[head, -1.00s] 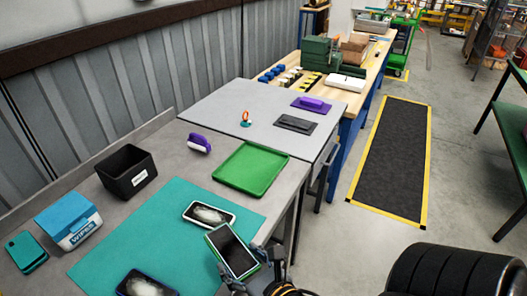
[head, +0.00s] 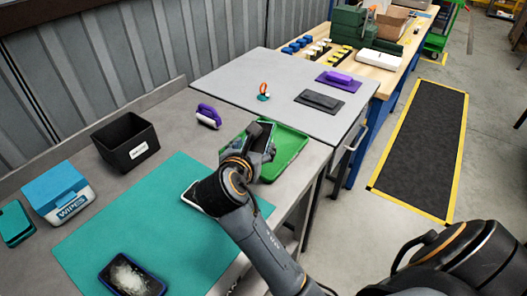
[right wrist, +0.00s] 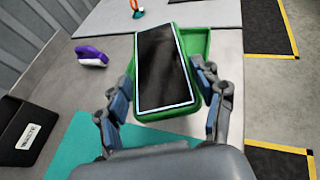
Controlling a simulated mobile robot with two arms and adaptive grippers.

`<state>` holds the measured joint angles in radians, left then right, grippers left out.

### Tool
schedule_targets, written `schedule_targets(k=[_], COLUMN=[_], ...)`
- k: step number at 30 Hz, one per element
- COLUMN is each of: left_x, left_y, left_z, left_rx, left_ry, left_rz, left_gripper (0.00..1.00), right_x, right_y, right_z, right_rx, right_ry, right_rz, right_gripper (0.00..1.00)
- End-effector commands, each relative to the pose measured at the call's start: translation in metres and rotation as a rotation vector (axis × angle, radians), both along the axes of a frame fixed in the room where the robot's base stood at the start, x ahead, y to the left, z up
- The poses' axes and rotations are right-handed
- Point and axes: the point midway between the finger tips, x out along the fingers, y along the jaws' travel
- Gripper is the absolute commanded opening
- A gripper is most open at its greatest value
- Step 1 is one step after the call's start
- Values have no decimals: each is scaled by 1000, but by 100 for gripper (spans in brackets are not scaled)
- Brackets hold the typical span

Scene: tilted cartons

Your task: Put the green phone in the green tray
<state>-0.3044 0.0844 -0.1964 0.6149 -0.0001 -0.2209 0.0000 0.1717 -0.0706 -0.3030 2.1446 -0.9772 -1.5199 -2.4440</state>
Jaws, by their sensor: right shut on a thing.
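The green phone (right wrist: 163,68), with a dark screen and a thin pale green edge, is between the fingers of my right gripper (right wrist: 163,104). In the head view my right gripper (head: 262,150) is over the green tray (head: 291,150), and the phone (head: 267,133) is partly hidden behind it. The right gripper is shut on the phone, which looks tilted. The green tray (right wrist: 197,42) shows behind and around the phone in the right wrist view. Whether the phone touches the tray cannot be told. My left gripper is not in view.
A purple-handled brush (head: 208,115) stands left of the tray. A teal mat (head: 110,228) bears a blue-edged phone (head: 131,276) and a white-edged phone (head: 188,196), partly covered by my arm. A black bin (head: 125,143) and a wipes box (head: 58,193) stand at the left.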

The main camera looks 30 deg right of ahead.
Motion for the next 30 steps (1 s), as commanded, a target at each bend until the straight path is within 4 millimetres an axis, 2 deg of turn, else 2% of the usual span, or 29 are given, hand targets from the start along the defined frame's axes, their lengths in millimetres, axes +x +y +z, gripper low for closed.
schedule_targets(k=[6,12,23,27,30], left_x=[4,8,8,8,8], left_y=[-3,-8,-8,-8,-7], left_z=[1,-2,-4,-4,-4], left_rx=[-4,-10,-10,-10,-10], left_ry=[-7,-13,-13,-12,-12], left_rz=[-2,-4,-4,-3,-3], left_gripper=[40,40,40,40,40], right_x=[41,66,84,83,83], right_y=[-39,-61,-78,-76,-76], right_z=[-24,-60,-92,-113,-118], right_rx=[-5,-4,-1,0,-1], right_ry=[2,2,3,2,0], right_rz=[-1,1,1,4,4], right_gripper=[23,23,23,23,23])
